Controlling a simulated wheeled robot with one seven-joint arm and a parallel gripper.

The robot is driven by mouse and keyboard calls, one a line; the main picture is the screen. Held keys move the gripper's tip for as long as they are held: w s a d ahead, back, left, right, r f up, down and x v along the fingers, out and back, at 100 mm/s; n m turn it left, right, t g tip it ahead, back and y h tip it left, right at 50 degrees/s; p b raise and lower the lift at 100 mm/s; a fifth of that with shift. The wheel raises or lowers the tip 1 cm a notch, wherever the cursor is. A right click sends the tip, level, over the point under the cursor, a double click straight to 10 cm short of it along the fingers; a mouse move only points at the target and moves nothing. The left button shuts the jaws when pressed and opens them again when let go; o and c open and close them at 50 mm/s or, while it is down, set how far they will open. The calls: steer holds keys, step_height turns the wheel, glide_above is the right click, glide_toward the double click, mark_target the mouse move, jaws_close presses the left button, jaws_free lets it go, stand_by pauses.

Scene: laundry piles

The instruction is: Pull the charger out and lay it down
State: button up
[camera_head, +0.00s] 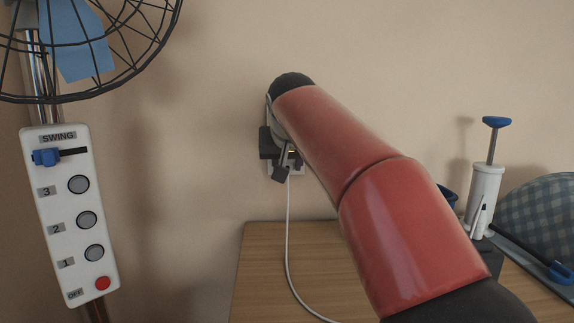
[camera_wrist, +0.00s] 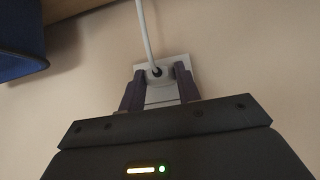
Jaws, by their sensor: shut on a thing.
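My gripper (camera_wrist: 157,86) is shut on the white charger (camera_wrist: 158,93), one dark finger on each side of it. A white cable (camera_wrist: 147,38) runs from the charger. The charger sits at the pale wall socket (camera_wrist: 178,64); I cannot tell whether its pins are fully in. In the head view my gripper (camera_head: 283,166) is at the wall just above the table, and it hides the charger. The edge of the socket (camera_head: 299,170) shows beside it, and the cable (camera_head: 288,225) hangs down to the table.
The wooden table (camera_head: 262,270) has bare room at its left, under the socket. A white pump with a blue handle (camera_head: 487,185) and a checkered cloth (camera_head: 545,210) are at the right. A fan with a button panel (camera_head: 68,215) stands at the left.

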jaws_close()
steer(key=shift+s+b, duration=1.25)
steer(key=shift+s, duration=1.25)
steer(key=shift+a+f, duration=0.1)
